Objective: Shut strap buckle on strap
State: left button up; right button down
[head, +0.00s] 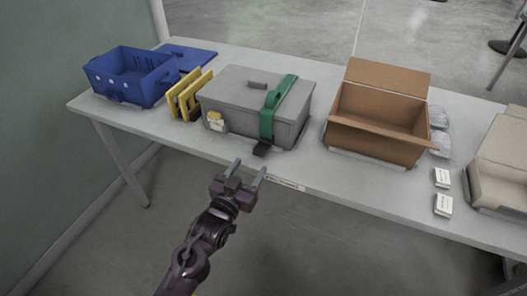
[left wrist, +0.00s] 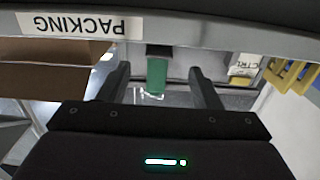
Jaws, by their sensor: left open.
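A grey lidded case (head: 240,105) stands on the table with a green strap (head: 268,117) over its right part. The strap hangs down the case's front, and a black buckle (head: 262,149) is at its lower end by the table's front edge. My left gripper (head: 250,169) is open and empty, in front of the table edge and just short of the buckle. In the left wrist view, the green strap (left wrist: 157,76) and the dark buckle (left wrist: 160,50) appear between the open fingers (left wrist: 159,74), apart from them. Whether the buckle is latched cannot be told. My right gripper is not in view.
The table (head: 310,165) has a front edge label. A blue crate (head: 128,78) and yellow frames (head: 188,95) stand left of the case. An open cardboard box (head: 375,130) stands right, with small white cards (head: 443,205) and a beige box (head: 500,160) beyond.

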aim_at(258, 154)
pick_arm(q)
jog(key=x, duration=0.8)
jog(key=shift+r, duration=0.15)
jog(key=c, duration=0.9)
